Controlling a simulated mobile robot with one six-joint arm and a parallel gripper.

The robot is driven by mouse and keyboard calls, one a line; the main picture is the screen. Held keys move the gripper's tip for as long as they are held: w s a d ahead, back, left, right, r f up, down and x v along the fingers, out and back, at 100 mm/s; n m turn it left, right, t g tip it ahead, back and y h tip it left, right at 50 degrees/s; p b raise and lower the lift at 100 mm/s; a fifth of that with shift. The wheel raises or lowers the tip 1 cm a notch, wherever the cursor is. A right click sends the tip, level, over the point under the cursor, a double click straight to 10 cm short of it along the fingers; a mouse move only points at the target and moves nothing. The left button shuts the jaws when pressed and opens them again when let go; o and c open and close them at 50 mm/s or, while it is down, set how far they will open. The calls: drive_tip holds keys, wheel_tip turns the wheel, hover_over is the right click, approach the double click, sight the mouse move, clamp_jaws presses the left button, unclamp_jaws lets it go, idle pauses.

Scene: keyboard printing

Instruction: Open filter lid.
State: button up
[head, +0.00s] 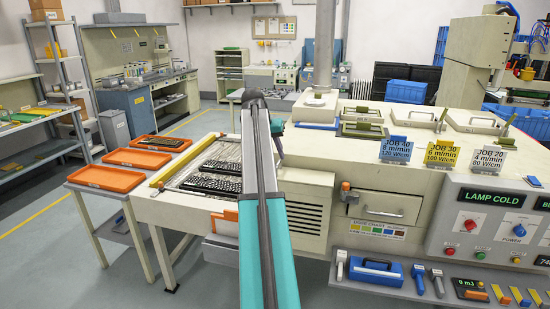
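The cream lamp machine has several lidded bays on its top. The front left bay has an olive-green framed piece with a handle (362,129). Two pale lids with handles, a middle one (412,116) and a right one (480,122), lie behind the job cards and look shut. I cannot tell which of these is the filter lid. My arm rises through the middle of the picture and bends near the top, left of these bays.
Job cards, blue (394,149), yellow (441,154) and grey (487,160), stand along the machine top. A front drawer (375,205) is shut. Keyboards (214,184) lie on the conveyor at left, beside orange trays (105,180). Hand tools lie on the front shelf (405,288).

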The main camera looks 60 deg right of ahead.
sight(277, 164)
drive_tip(key=shift+p+x, duration=0.35)
drive_tip(key=shift+x, duration=1.15)
